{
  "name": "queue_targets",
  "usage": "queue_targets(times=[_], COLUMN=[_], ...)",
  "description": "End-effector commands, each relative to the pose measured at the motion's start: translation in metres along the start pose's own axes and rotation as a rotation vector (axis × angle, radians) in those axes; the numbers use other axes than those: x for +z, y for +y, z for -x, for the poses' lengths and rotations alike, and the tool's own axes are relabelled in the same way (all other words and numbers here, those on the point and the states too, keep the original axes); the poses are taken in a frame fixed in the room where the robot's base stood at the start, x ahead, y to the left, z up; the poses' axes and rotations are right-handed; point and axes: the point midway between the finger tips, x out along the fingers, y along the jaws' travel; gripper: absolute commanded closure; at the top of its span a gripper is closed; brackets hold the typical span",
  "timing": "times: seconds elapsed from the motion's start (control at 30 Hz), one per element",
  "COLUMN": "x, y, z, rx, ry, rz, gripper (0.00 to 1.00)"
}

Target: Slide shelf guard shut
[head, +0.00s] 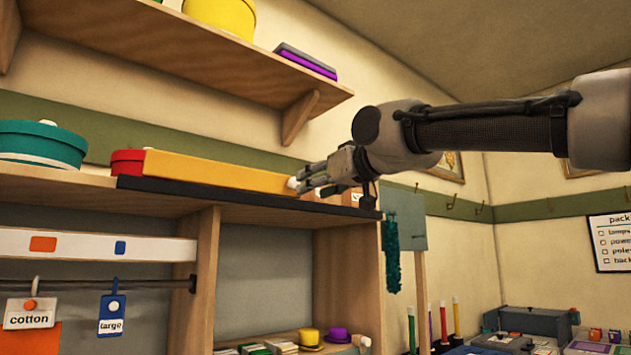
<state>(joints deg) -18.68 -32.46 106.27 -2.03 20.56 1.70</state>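The shelf guard (215,172) is a long yellow-orange bar standing along a black track (160,187) on the front edge of the shelf. The guard covers the middle of the track; a short stretch of track shows bare at its left end, and the right stretch lies below my gripper. A small pale knob (292,183) shows at the guard's right end. My gripper (303,184) reaches in from the right, with its fingertips at or very near this knob. I cannot tell whether they touch it or how far the fingers are apart.
A red round box (127,162) stands at the guard's left end, and a teal round box (42,144) farther left. An upper wooden shelf (180,45) with a bracket (298,118) hangs above. A teal scarf (391,255) hangs right of the shelf unit.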

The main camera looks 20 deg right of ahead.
Motion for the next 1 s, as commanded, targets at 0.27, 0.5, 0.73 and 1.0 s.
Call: queue_targets(times=[0.27,0.5,0.73,1.0], x=[-0.022,-0.024,-0.026,-0.026], y=[0.000,0.000,0.000,0.000], z=[-0.019,-0.059,-0.075,-0.076], rx=[-0.001,0.000,0.000,0.000], ry=[0.077,0.075,0.077,0.076], rz=[-0.005,-0.005,-0.004,-0.005], gripper=[0.53,0.53,0.53,0.61])
